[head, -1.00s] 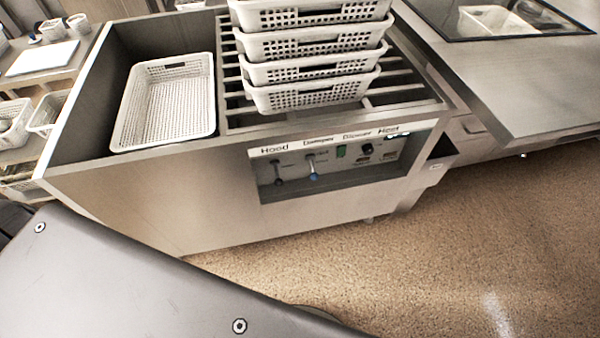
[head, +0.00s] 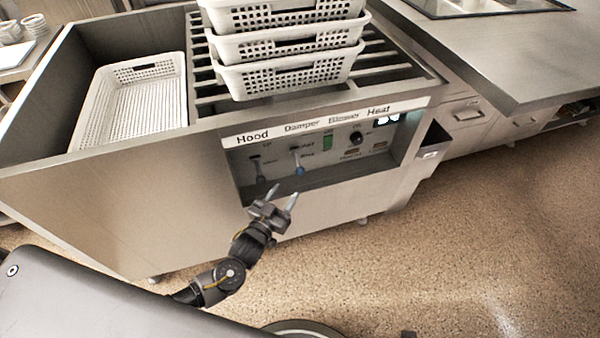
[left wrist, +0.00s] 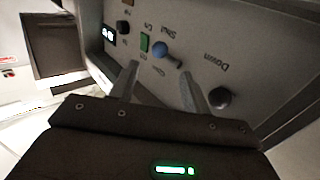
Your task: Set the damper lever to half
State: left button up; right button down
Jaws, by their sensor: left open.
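The damper lever (head: 298,160) is on the recessed control panel under the "Damper" label. It hangs down and ends in a blue knob (head: 300,171). The small position marks beside it are too blurred to read surely. My left gripper (head: 283,192) is open and empty, just in front of and below the levers. In the left wrist view the blue knob (left wrist: 162,50) shows beyond the gap between the open fingers (left wrist: 158,70), apparently not touched. My right gripper is not in view.
The dark-knobbed hood lever (head: 260,169) is just left of the damper lever; its knob (left wrist: 220,97) is close to one finger. A green switch (head: 328,141) and a black heat knob (head: 357,138) are to the right. Stacked white baskets (head: 290,72) stand on the slatted top above.

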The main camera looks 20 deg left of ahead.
aim_at(300, 171)
pick_arm(q)
jog(key=x, duration=0.8)
jog(key=shift+w+f+b, duration=0.1)
jog(key=shift+w+b, duration=0.25)
jog(key=shift+b, duration=0.05)
jog(key=shift+x, duration=0.85)
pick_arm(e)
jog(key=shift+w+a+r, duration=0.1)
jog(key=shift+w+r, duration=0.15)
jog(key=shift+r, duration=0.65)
pick_arm(q)
grip_shut()
